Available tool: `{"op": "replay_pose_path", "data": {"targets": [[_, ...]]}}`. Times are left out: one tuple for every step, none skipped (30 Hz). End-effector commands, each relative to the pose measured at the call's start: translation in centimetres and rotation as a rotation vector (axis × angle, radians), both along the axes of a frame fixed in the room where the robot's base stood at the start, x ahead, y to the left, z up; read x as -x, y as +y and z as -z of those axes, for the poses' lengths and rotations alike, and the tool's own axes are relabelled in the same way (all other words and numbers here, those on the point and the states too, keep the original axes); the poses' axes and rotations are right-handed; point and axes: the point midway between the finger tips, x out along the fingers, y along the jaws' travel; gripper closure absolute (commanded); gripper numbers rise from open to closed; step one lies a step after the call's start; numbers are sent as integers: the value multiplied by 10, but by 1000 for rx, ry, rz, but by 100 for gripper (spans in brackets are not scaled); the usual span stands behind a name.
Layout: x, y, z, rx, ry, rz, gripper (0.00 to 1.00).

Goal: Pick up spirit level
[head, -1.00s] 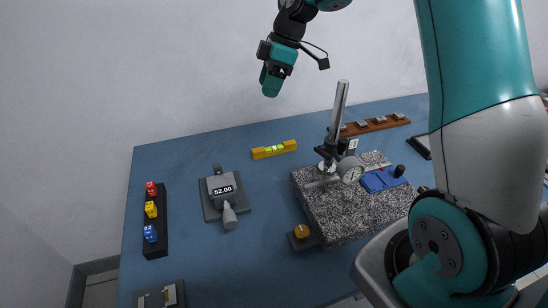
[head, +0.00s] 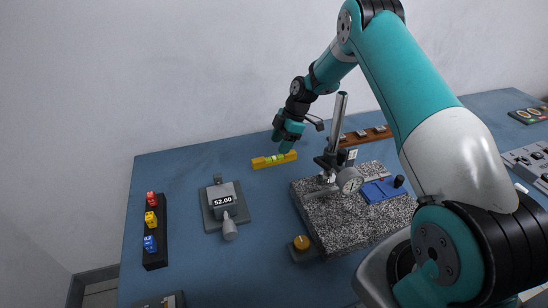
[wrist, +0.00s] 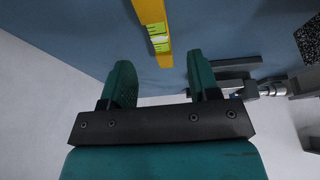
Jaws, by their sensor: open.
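The spirit level (head: 267,161) is a yellow bar with a green-yellow vial, lying on the blue table near its back edge. In the wrist view the spirit level (wrist: 152,20) shows at the top centre, ahead of the fingers, with its near end just short of the line between the fingertips. My gripper (head: 283,148) is beside and above the right part of the level in the head view. In the wrist view my gripper (wrist: 160,70) is open, with two teal fingers apart and nothing between them. Whether it touches the level cannot be told.
A granite block (head: 345,215) with a dial gauge stand (head: 338,125) stands right of the level. A grey device reading 52.00 (head: 224,203) lies in front. A wooden rack (head: 367,135) is behind right. The table (head: 190,165) is clear left of the level.

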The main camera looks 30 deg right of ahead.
Motion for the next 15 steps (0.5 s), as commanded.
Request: {"op": "replay_pose_path", "data": {"targets": [[0,1,2,0,0,0,45],[0,2,3,0,0,0,45],[-1,3,5,0,0,0,45],[-1,4,8,0,0,0,45],[0,5,11,0,2,0,45],[-1,6,15,-1,3,0,45],[-1,8,19,-1,3,1,45],[-1,9,24,0,2,0,45],[-1,11,30,-1,4,-1,45],[-2,13,35,0,3,-1,45],[-2,14,39,0,1,0,45],[-3,16,44,0,1,0,45],[-3,17,47,0,1,0,45],[-3,18,49,0,1,0,45],[-4,19,51,0,0,0,45]]}}
